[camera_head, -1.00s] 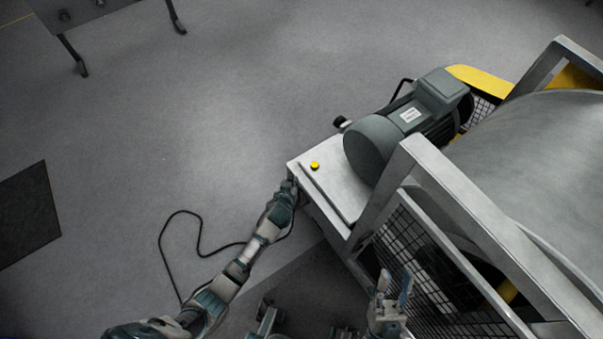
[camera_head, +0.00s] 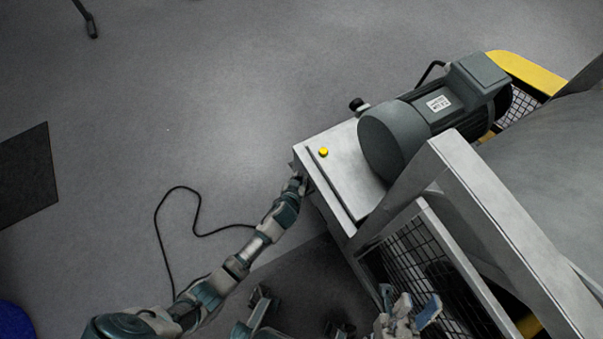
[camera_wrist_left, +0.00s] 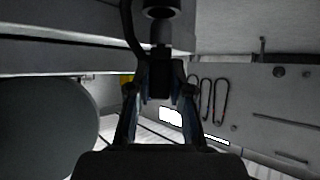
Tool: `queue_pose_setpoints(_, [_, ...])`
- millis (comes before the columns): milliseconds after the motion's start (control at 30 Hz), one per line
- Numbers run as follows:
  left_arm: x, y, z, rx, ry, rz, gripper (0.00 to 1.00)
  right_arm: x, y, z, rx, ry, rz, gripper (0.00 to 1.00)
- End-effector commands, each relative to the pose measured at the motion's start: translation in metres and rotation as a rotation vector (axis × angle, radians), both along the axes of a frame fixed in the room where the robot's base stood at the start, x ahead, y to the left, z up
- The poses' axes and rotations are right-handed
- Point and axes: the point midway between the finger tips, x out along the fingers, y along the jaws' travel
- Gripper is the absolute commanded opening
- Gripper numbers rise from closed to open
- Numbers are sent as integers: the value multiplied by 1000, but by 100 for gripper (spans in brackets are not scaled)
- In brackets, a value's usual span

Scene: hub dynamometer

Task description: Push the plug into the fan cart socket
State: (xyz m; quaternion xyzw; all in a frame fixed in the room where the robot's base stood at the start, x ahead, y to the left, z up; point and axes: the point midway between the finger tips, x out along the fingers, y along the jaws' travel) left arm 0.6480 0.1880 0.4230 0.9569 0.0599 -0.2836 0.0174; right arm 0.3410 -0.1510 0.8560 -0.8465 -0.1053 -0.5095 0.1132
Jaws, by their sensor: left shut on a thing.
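The fan cart (camera_head: 335,165) is a grey metal frame carrying a motor and fan housing, at the right of the head view. My left gripper (camera_head: 299,180) is at the cart's near left corner. In the left wrist view, my left gripper (camera_wrist_left: 160,88) is shut on the dark plug (camera_wrist_left: 160,68), which stands upright between the fingers. A dark round fitting (camera_wrist_left: 160,8) is straight above the plug, in line with it. I cannot tell whether it is the socket or how far the plug is in. My right gripper (camera_head: 409,309) is open and empty beside the cart's mesh side.
A black cable (camera_head: 160,225) loops over the floor left of my left arm. A grey motor (camera_head: 430,110) and a yellow button (camera_head: 323,152) are on the cart top. A dark mat (camera_head: 28,175) lies at the left.

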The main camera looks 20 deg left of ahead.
Motion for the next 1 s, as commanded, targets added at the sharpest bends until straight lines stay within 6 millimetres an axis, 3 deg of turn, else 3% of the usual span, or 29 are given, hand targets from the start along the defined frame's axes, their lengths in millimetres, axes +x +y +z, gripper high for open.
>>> queue_pose_setpoints(1000, [-1,0,-2,-2,0,0,0,3,1,3,0,-3,-1,40])
